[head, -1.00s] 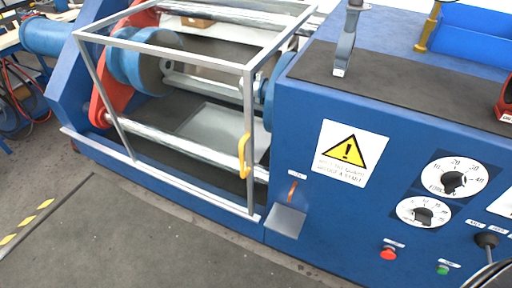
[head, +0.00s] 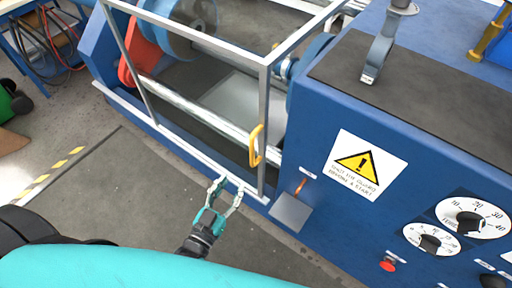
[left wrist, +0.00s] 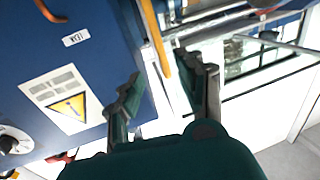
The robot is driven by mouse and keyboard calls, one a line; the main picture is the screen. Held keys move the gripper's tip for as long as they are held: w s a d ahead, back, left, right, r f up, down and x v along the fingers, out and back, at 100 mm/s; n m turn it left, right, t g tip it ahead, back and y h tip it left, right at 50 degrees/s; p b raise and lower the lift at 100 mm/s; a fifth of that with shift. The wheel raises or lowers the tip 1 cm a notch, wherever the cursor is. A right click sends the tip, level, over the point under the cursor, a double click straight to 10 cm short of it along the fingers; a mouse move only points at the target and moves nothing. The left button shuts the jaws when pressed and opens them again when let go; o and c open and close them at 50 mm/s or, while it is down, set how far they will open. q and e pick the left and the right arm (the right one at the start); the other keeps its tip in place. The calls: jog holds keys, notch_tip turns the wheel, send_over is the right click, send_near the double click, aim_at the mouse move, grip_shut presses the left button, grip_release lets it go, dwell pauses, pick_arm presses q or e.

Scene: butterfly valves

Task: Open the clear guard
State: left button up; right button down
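The clear guard (head: 263,95) is a see-through box with silver frame bars. It stands down over the blue machine's rollers, its front lower bar near the machine's bottom edge. A yellow handle (head: 257,145) is on its front right post. My left gripper (head: 229,185) is open and empty, below and left of the handle and apart from it. In the left wrist view, the yellow handle (left wrist: 159,40) shows beyond the gap between the open fingers of my left gripper (left wrist: 160,66). My right gripper is not in view.
Right of the guard is the blue control panel with a yellow warning sign (head: 365,166), dials (head: 471,220) and a red button (head: 388,264). A small grey plate (head: 291,212) juts out below an orange lever (head: 300,186). The floor in front is clear.

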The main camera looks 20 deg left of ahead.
aim_at(251, 153)
pick_arm(q)
jog(key=w, duration=0.4)
jog(key=w+d+p, duration=0.1)
jog(key=w, duration=0.4)
jog(key=w+d, duration=0.1)
jog(key=w, duration=0.3)
jog(key=shift+w+d, duration=0.1)
jog(key=shift+w, duration=0.3)
jog(key=shift+c, duration=0.2)
grip_shut()
jog(key=shift+f, duration=0.2)
